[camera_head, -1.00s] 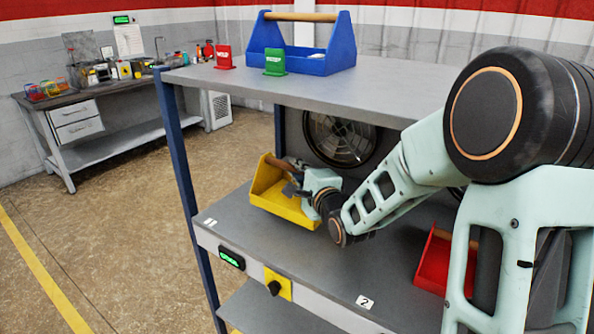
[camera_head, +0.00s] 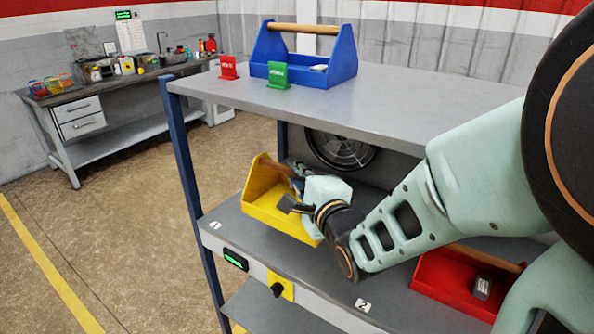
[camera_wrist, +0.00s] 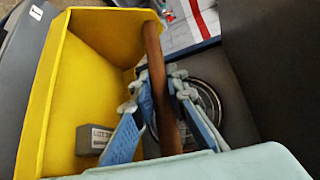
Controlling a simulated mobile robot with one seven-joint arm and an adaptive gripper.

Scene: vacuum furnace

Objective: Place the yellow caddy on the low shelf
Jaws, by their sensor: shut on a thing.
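The yellow caddy (camera_head: 282,218) is over the left part of the grey middle shelf (camera_head: 290,258), near the label 1. It looks slightly tilted, and I cannot tell whether its base touches the shelf. My gripper (camera_head: 297,190) is shut on its brown wooden handle. In the wrist view the handle (camera_wrist: 160,85) runs between the blue finger pads of my gripper (camera_wrist: 162,112). A small grey labelled box (camera_wrist: 93,139) lies inside the caddy. A lower shelf (camera_head: 275,311) shows below, mostly hidden.
A red caddy (camera_head: 450,292) with a small dark box stands on the middle shelf at right, partly behind my arm. A blue caddy (camera_head: 307,75), a red sign (camera_head: 228,68) and a green sign (camera_head: 278,75) stand on the top shelf (camera_head: 400,100). A blue post (camera_head: 190,190) bounds the left.

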